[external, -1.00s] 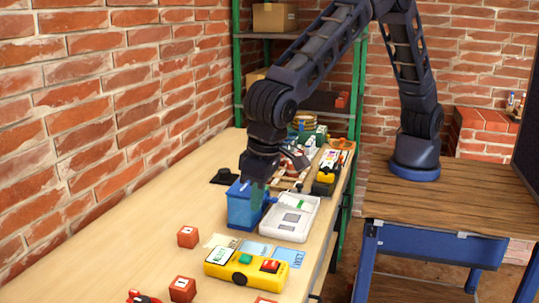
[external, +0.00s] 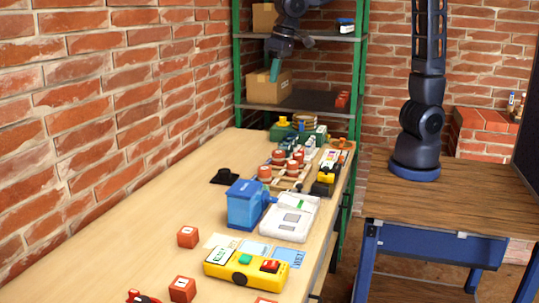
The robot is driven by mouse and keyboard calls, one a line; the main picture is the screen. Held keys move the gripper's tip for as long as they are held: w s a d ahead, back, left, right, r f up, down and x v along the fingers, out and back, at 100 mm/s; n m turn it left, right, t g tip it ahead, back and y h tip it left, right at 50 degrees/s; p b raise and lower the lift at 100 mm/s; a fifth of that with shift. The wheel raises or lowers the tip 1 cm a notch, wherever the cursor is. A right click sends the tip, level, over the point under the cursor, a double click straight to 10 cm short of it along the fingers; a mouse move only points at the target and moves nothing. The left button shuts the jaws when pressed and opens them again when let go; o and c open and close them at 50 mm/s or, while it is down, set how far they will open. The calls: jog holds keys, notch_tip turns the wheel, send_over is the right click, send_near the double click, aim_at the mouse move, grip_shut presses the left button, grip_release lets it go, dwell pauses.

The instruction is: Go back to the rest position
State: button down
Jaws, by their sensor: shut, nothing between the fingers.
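My gripper (external: 274,70) hangs in the air at the top of the external view, pointing down, in front of the green-posted shelf in the picture. Its teal fingers are shut and hold nothing. My arm rises from its blue base on the wooden table (external: 460,200) at the right, and part of it leaves the top of the picture. The gripper is well above and apart from the things on the long workbench (external: 120,250).
The workbench bears a blue box (external: 243,205), a white device (external: 290,220), a yellow control box (external: 245,268), several red blocks and a cluttered far end. The shelf (external: 300,103) holds cardboard boxes. Brick walls stand at left and back. The bench's left part is mostly clear.

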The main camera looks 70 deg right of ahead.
jog(key=s+d+r, duration=0.2)
jog(key=d, duration=0.5)
jog(key=s+d+r, duration=0.1)
jog(key=s+d, duration=0.1)
jog(key=d, duration=0.4)
jog(key=s+d+f+t, duration=0.2)
jog(key=s+d+f, duration=0.1)
jog(key=s+d, duration=1.5)
jog(key=shift+s+d+f+h, duration=0.2)
jog(key=shift+s+d+h, duration=0.05)
jog(key=shift+s+h, duration=0.05)
